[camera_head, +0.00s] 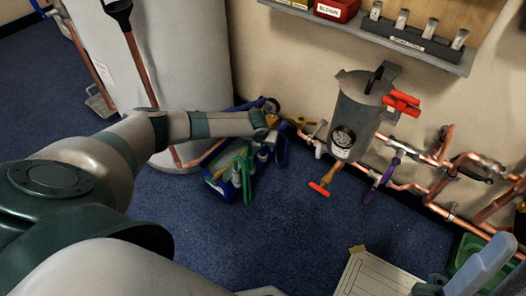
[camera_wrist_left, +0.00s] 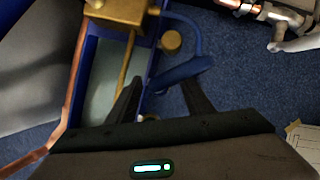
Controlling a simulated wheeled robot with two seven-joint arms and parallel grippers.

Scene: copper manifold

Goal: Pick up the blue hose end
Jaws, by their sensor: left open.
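The blue hose (camera_head: 282,152) hangs by the blue tool caddy beside the white tank. In the left wrist view the blue hose end (camera_wrist_left: 180,71) lies just ahead of my fingertips, nearer the right finger. My left gripper (camera_head: 271,121) reaches in from the left above the caddy, and its two dark fingers (camera_wrist_left: 163,86) are apart with nothing held between them. I cannot tell whether a finger touches the hose. My right gripper is not clearly visible.
The blue caddy (camera_head: 216,186) holds green-handled tools. A brass fitting (camera_wrist_left: 118,12) sits close ahead of the left finger. A grey canister (camera_head: 355,110) and copper pipes (camera_head: 405,187) line the wall at right.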

